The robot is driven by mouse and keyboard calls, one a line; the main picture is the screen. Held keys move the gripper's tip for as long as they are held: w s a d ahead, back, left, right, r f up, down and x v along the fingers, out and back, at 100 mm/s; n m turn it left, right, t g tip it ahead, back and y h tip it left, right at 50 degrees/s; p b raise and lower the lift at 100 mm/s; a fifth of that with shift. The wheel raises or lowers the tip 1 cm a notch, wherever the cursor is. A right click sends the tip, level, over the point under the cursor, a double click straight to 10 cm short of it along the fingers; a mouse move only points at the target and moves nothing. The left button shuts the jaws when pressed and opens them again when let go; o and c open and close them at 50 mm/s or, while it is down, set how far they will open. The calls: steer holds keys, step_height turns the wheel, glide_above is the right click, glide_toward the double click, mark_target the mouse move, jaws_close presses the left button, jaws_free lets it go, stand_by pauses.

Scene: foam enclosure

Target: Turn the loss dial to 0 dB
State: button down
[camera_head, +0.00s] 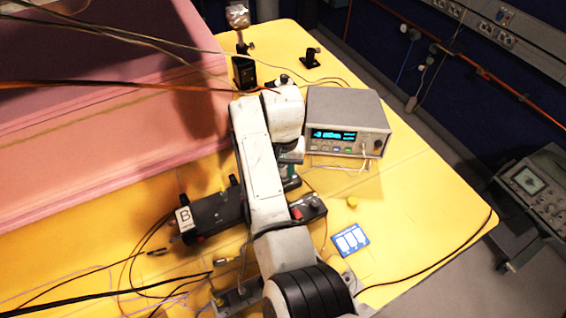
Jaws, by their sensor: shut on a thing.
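A long black device (213,211) with a white label "B" lies on the yellow table, its middle covered by my white arm. Its right end (308,207) shows past the arm, with a red part and a dark round knob. My gripper (290,182) points down just right of the arm link, at the far edge of this device. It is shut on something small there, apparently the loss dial. The fingertips and the dial's marks are too small and too covered to read.
A grey bench meter (347,123) with a lit cyan display stands just right of my gripper; its digits are too small to read surely. A blue-and-white card (350,240) and a small yellow piece (352,202) lie nearby. Pink foam walls (110,110) stand left. Cables cross the table.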

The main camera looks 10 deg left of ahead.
steer(key=shift+r+n+p, duration=0.1)
steer(key=shift+n+p, duration=0.25)
steer(key=shift+n, duration=0.45)
steer(key=c, duration=0.9)
jaws_free()
steer(key=shift+o, duration=0.2)
step_height(320, 180, up, 11)
steer(key=b, duration=0.1)
steer(key=shift+f, duration=0.2)
